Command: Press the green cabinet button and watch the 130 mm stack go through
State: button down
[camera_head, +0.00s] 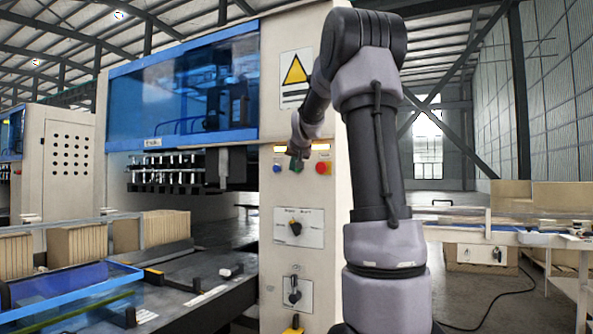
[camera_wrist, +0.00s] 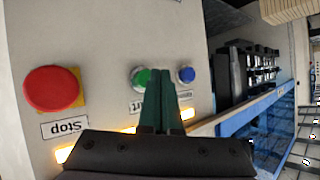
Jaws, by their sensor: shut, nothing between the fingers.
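The green button (camera_wrist: 138,77) is on the beige cabinet panel, with the closed fingertips of my gripper (camera_wrist: 160,72) covering its right part in the wrist view. I cannot tell whether the fingertips touch it. In the head view my gripper (camera_head: 296,163) is at the button row and hides most of the green button. Beside it are a blue button (camera_wrist: 186,75) and a red button (camera_wrist: 52,89) labelled Stop. Stacks of brown kraft sheets stand on the infeed at left, one near the machine opening (camera_head: 166,231) and another further left (camera_head: 75,247). I cannot tell which is 130 mm.
Below the buttons are a rotary selector (camera_head: 295,228) and another switch (camera_head: 294,291) on the cabinet face. A blue guard window (camera_head: 185,90) is above the machine opening. A blue-edged clear guard (camera_head: 75,292) is at lower left. A conveyor table (camera_head: 520,237) stands at right.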

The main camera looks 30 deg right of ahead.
jog(key=shift+d, duration=0.1)
dwell(0.3)
jog(key=shift+w+d, duration=0.25)
jog(key=shift+w, duration=0.05)
jog(key=shift+w+d, duration=0.35)
jog(key=shift+d, duration=0.1)
dwell(0.8)
jog(key=shift+s+a, duration=0.65)
jog(key=shift+a, duration=0.1)
jog(key=s+a, duration=0.1)
jog(key=a, duration=0.1)
jog(key=s+a, duration=0.2)
dwell(0.6)
